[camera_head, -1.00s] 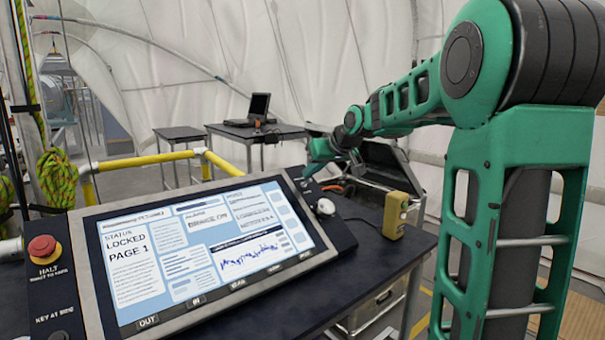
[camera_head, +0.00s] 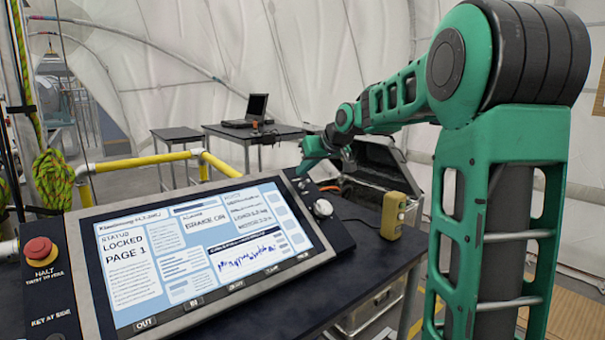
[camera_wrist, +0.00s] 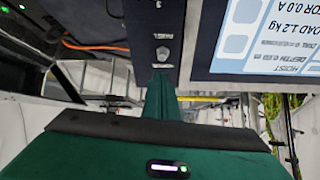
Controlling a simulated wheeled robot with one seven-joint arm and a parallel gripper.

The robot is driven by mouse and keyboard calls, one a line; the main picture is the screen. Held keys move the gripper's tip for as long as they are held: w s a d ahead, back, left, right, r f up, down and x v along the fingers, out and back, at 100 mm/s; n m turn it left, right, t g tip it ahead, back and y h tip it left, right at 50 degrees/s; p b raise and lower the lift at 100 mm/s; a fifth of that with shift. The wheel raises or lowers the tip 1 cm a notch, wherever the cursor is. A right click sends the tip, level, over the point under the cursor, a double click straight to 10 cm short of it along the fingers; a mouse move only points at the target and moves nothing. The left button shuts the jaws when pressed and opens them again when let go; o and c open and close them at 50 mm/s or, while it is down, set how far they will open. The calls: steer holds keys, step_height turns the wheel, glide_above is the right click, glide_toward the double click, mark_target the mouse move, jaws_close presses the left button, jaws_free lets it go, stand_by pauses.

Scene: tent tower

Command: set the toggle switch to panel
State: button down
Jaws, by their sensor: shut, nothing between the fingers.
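The console (camera_head: 335,240) stands on a dark table and has a black strip along its right side. In the wrist view a small grey toggle switch (camera_wrist: 162,53) sits on that strip, with small white markings above and below it, too small to read. My gripper (camera_head: 306,168) is shut and empty over the strip's far end. In the wrist view its narrow green fingers (camera_wrist: 160,82) point at the switch, their tips just below it in the picture. I cannot tell whether they touch it. In the head view the switch is too small to make out clearly.
The console's screen (camera_head: 190,250) reads "LOCKED PAGE 1". A round pale knob (camera_head: 322,208) sits on the strip nearer to me. A yellow device (camera_head: 396,214) stands right of the console. A red halt button (camera_head: 39,250) is at the left. An open case (camera_head: 370,165) lies behind.

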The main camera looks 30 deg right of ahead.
steer(key=w+r, duration=0.2)
steer(key=shift+w+r, duration=0.3)
steer(key=shift+r, duration=0.05)
steer(key=s+d+r, duration=0.1)
steer(key=s+r, duration=0.2)
steer(key=s, duration=0.6)
steer(key=shift+s+r, duration=0.2)
steer(key=shift+s, duration=0.1)
steer(key=shift+d, duration=0.1)
steer(key=s+a+f+m+g, duration=0.1)
steer(key=s+f+m+g, duration=0.1)
steer(key=s+f, duration=0.6)
steer(key=s+a+f+m+g, duration=0.2)
steer(key=s+f+g, duration=0.2)
steer(key=s+f, duration=0.5)
steer(key=s+a+f+m+g, duration=0.1)
steer(key=s+f+g, duration=0.3)
steer(key=s, duration=1.7)
step_height(320, 180, down, 4)
steer(key=shift+a+f+m+h, duration=0.3)
steer(key=shift+a+m, duration=0.1)
steer(key=shift+m, duration=0.2)
